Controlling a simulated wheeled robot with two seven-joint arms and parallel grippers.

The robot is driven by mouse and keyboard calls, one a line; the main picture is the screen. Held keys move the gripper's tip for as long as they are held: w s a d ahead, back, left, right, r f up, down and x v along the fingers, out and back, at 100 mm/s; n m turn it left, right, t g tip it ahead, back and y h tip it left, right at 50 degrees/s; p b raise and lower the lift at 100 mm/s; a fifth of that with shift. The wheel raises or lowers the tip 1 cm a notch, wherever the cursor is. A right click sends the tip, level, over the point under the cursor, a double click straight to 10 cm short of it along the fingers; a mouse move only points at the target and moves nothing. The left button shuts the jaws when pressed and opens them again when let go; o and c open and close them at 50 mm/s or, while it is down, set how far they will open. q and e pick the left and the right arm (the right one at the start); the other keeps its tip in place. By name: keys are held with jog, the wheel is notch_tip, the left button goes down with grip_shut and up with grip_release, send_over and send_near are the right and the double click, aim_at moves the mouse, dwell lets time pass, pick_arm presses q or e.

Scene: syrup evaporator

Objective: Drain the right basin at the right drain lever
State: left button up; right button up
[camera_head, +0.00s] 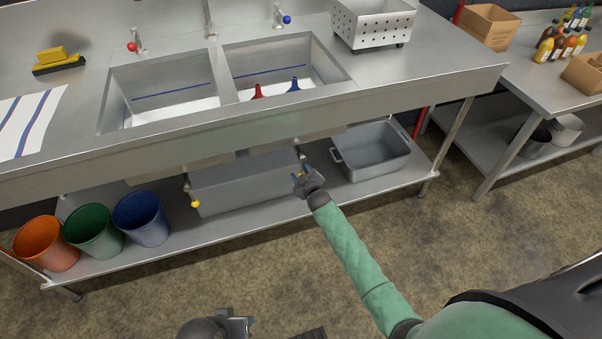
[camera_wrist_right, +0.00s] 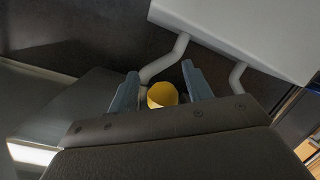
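The right basin (camera_head: 250,60) is in the steel counter and holds a red bottle (camera_head: 257,91) and a blue bottle (camera_head: 293,85), only their tops showing. I cannot tell its liquid level. The right drain lever (camera_head: 299,154) hangs below it, largely hidden by my right gripper (camera_head: 302,173). In the right wrist view, the lever's yellow knob (camera_wrist_right: 162,95) sits between the two fingers of that gripper (camera_wrist_right: 161,90). The fingers stand apart, with slight gaps beside the knob. My left gripper (camera_head: 237,322) is low at the bottom edge, its fingers unclear.
The left drain lever has a yellow knob (camera_head: 195,204). A grey tub (camera_head: 372,165) stands on the lower shelf right of my gripper; a long grey container (camera_head: 240,185) is behind it. Orange (camera_head: 45,244), green (camera_head: 93,232) and blue (camera_head: 141,218) buckets stand left. The floor in front is clear.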

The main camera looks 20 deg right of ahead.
jog(key=shift+s, duration=0.55)
pick_arm(q)
jog(key=shift+x, duration=0.8)
pick_arm(e)
jog(key=v, duration=0.6)
jog(key=shift+s+r, duration=0.25)
jog(key=shift+s, duration=0.1)
pick_arm(q)
jog(key=shift+r, duration=0.2)
pick_arm(e)
jog(key=shift+d+f, duration=0.1)
